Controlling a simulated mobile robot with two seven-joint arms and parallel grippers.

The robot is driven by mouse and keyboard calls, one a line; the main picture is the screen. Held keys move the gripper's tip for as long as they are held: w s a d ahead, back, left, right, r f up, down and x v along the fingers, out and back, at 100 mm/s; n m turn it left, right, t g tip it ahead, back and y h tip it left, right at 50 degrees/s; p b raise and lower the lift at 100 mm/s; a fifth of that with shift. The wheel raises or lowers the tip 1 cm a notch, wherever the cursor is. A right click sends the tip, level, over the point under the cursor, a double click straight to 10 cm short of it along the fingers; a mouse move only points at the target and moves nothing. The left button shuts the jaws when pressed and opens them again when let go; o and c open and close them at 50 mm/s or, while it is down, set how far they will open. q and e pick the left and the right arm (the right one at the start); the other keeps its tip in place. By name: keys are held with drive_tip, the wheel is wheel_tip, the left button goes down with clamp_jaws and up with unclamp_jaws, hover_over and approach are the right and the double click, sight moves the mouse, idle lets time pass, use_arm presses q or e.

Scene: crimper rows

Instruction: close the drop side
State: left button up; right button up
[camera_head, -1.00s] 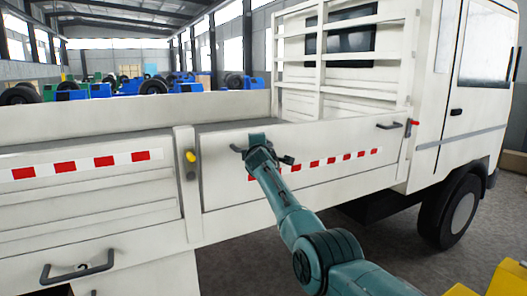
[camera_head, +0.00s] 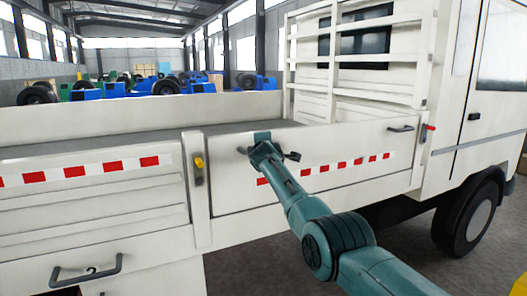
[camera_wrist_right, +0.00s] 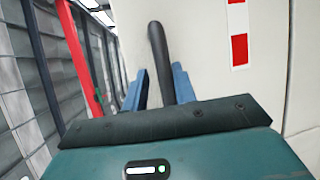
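The drop side (camera_head: 330,150) is a white panel with a red-and-white strip on the truck's bed. It stands upright or nearly so between two posts; I cannot tell if it is fully flush. My right gripper (camera_head: 256,148) is at its left handle (camera_head: 241,151). In the right wrist view, the blue fingers of the right gripper (camera_wrist_right: 161,80) stand apart on either side of the dark handle bar (camera_wrist_right: 157,45), with a gap on the left. A yellow latch (camera_head: 199,162) is on the left post and a red latch (camera_head: 429,127) on the right post. My left gripper is not in view.
Another striped side panel (camera_head: 90,205) lies left of the post, with a dark handle (camera_head: 88,270) below. The white cab (camera_head: 475,90) and front wheel (camera_head: 470,218) are at the right. A slatted rack (camera_head: 360,60) stands on the bed. Grey floor shows at lower right.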

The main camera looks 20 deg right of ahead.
drive_tip(key=shift+o, duration=1)
drive_tip(key=shift+f, duration=0.1)
drive_tip(key=shift+s+a, duration=0.1)
drive_tip(key=shift+a, duration=0.05)
use_arm(q)
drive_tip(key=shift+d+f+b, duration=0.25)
drive_tip(key=shift+b, duration=0.7)
use_arm(e)
drive_tip(key=v, duration=1.3)
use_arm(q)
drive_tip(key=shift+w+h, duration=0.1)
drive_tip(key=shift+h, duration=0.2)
